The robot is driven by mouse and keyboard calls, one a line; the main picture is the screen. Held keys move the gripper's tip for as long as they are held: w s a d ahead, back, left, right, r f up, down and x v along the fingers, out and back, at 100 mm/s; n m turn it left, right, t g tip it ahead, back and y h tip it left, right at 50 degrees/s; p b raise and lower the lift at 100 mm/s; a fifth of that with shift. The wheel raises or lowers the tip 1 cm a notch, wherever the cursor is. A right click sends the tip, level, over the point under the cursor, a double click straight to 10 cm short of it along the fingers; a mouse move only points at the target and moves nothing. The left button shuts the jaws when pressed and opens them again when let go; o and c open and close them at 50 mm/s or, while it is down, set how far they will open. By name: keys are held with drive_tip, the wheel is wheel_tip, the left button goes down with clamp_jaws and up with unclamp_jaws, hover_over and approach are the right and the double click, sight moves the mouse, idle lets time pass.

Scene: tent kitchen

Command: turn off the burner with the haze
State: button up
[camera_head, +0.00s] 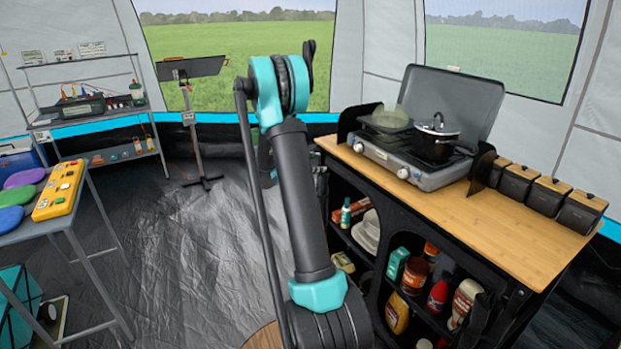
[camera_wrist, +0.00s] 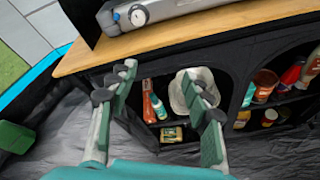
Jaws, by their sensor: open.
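A two-burner camping stove (camera_head: 425,181) with a raised grey lid stands on the wooden counter. A pale greenish haze (camera_head: 390,117) hangs over its left burner. A dark lidded pot (camera_head: 436,139) sits on the right burner. On the front panel are a left knob (camera_head: 358,147) and a right knob (camera_head: 403,173). In the wrist view one knob (camera_wrist: 138,15) shows at the top edge; the rest of the stove is mostly cut off. My gripper (camera_wrist: 162,93) is open and empty, in front of the counter's shelves, below and apart from the knob. My arm hides it in the head view.
The wooden counter (camera_head: 500,222) has several dark canisters (camera_head: 548,204) at its right end. Bottles and dishes fill the shelves below. A dark side panel (camera_wrist: 80,14) stands beside the stove. At left is a table with a yellow box (camera_head: 58,191). The floor between is clear.

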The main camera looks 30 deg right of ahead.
drive_tip(key=s+a+m+y, duration=0.3)
drive_tip(key=s+a, duration=0.3)
drive_tip(key=s, duration=0.2)
drive_tip(key=shift+a+f+m+t+y, duration=0.15)
drive_tip(key=shift+f+m+t+y, duration=0.15)
drive_tip(key=shift+f+t+y, duration=0.1)
drive_tip(key=shift+s, duration=0.15)
